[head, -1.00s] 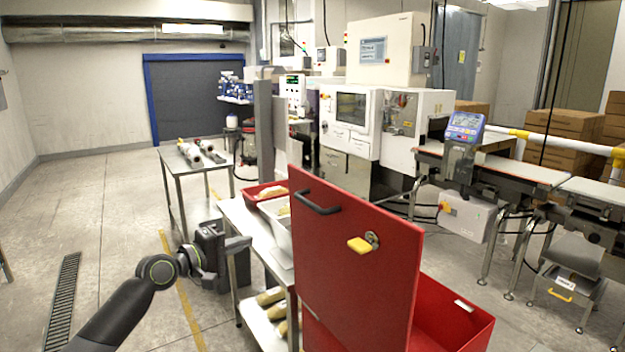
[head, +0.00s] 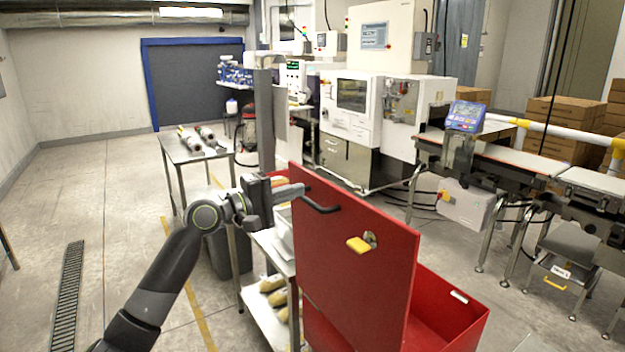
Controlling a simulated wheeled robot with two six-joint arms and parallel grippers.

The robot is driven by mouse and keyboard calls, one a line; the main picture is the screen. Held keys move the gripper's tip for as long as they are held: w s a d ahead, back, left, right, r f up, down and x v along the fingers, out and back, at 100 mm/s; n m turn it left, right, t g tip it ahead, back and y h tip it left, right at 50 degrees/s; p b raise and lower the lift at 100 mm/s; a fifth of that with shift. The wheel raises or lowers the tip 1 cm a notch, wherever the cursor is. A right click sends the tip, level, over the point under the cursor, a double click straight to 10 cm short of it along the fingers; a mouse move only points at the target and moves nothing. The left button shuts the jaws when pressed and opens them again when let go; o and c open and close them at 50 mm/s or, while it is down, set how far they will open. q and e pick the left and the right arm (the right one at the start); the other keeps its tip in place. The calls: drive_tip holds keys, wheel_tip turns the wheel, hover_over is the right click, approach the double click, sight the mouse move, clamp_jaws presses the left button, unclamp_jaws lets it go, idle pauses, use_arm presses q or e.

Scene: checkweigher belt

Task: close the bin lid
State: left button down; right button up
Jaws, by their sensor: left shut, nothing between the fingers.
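The red bin (head: 455,312) stands at the lower right, its inside partly visible. My left gripper (head: 300,189) is shut and empty, at the lid's upper left edge, close to the handle. I cannot tell whether it touches the lid. My right gripper is not in view.
A white-topped cart (head: 270,247) with wrapped items on its lower shelf (head: 272,286) stands left of the lid. A steel table (head: 185,150) is further back. The conveyor (head: 500,158) runs along the right. Floor at the left is clear.

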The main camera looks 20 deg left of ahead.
sight(324, 181)
use_arm(q)
drive_tip(key=p+x, duration=0.1)
drive_tip(key=x, duration=0.3)
drive_tip(key=shift+r, duration=0.15)
drive_tip(key=shift+w+d+p, duration=0.4)
drive_tip(key=shift+w, duration=0.15)
